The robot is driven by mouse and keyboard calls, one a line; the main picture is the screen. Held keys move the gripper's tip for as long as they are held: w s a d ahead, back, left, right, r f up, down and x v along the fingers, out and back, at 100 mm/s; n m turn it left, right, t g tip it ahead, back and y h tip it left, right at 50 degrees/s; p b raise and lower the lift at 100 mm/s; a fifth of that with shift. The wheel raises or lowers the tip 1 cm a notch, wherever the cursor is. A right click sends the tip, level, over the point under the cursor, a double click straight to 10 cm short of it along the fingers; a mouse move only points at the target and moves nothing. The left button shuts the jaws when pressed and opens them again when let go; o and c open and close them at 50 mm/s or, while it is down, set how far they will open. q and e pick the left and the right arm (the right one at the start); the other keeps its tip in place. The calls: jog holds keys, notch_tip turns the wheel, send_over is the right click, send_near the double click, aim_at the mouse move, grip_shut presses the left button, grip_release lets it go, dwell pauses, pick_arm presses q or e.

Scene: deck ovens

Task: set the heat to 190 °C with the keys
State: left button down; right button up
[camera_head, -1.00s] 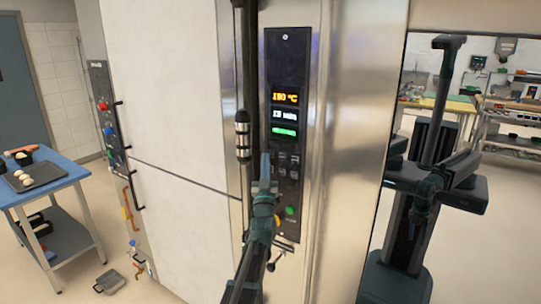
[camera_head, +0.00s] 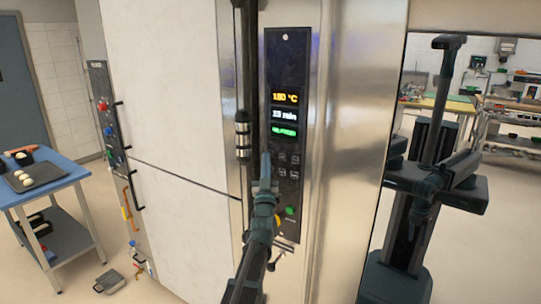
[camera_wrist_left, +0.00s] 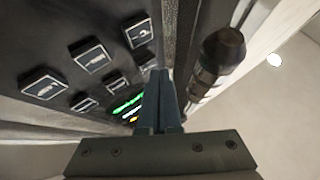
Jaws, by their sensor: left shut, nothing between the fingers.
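The black control panel (camera_head: 287,60) is upright on the steel oven front in the head view. Its orange heat line (camera_head: 285,97) seems to read 180 °C, slightly blurred. A white line and a green line sit below it. Small square keys (camera_head: 288,158) are under the display; their labels are too small to read. My left gripper (camera_head: 265,157) is shut and empty, its tips at the panel's left edge, hiding part of the key area. In the left wrist view the shut fingers (camera_wrist_left: 158,76) are beside the keys (camera_wrist_left: 91,56); contact cannot be told. My right gripper is out of view.
A dark vertical bar handle (camera_head: 243,135) runs just left of the panel. A green button (camera_head: 290,211) and a yellow one sit low on the panel. A blue table (camera_head: 65,180) with a tray stands at far left.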

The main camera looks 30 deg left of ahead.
pick_arm(q)
jog(key=shift+w, duration=0.4)
dwell(0.7)
jog(key=shift+s, duration=0.85)
jog(key=shift+s, duration=0.1)
jog(key=s, duration=0.4)
jog(key=shift+s+a, duration=0.2)
jog(key=shift+s, duration=0.2)
dwell(0.5)
